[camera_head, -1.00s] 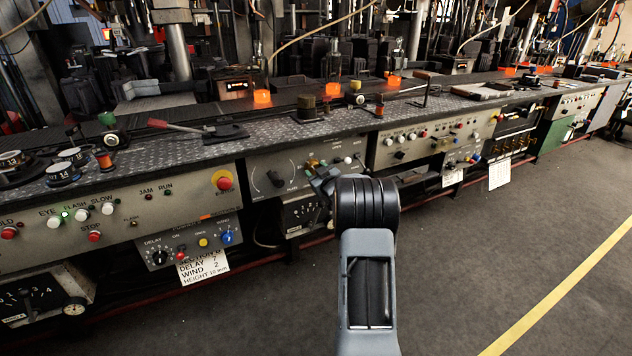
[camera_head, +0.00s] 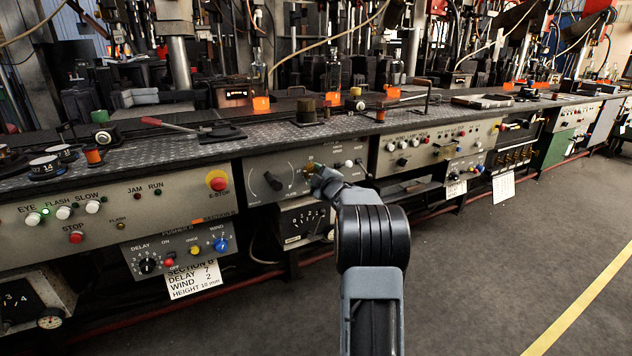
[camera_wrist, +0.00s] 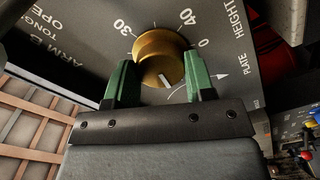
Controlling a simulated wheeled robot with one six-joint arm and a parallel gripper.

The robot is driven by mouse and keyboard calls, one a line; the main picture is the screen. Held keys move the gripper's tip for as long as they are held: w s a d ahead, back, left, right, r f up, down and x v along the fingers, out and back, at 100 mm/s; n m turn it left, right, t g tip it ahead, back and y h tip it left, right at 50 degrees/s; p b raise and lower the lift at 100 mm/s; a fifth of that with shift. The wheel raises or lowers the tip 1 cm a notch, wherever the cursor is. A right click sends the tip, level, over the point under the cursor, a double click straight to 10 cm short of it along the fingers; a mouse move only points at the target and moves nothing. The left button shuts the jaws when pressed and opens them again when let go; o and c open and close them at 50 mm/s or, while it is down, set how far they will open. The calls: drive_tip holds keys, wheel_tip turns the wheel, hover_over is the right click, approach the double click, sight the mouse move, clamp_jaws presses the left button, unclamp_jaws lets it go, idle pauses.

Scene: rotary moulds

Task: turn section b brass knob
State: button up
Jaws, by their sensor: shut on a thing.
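The brass knob (camera_wrist: 152,44) fills the middle of the wrist view, on a grey panel with a dial marked 30, 40 and 0 and the words PLATE HEIGHT. A white pointer mark shows on its lower rim. My gripper (camera_wrist: 158,64) has its green fingers on either side of the knob, shut on it. In the head view my gripper (camera_head: 316,171) meets the panel (camera_head: 256,166) right of a large black dial (camera_head: 273,181). There the knob is small and partly hidden by my gripper.
A red E-stop (camera_head: 217,181) sits on the panel to the left. A paper card (camera_head: 193,280) reading Section B, Delay 7, Wind 2, Height 10 mm hangs below. Open floor (camera_head: 480,270) lies to the right.

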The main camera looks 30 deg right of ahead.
drive_tip(key=shift+n, duration=0.3)
idle(0.4)
drive_tip(key=o, duration=0.9)
drive_tip(key=s, duration=0.4)
drive_tip(key=s+a+p, duration=0.1)
drive_tip(key=s, duration=0.4)
drive_tip(key=s+a+p, duration=0.1)
drive_tip(key=s, duration=0.3)
drive_tip(key=shift+s, duration=0.35)
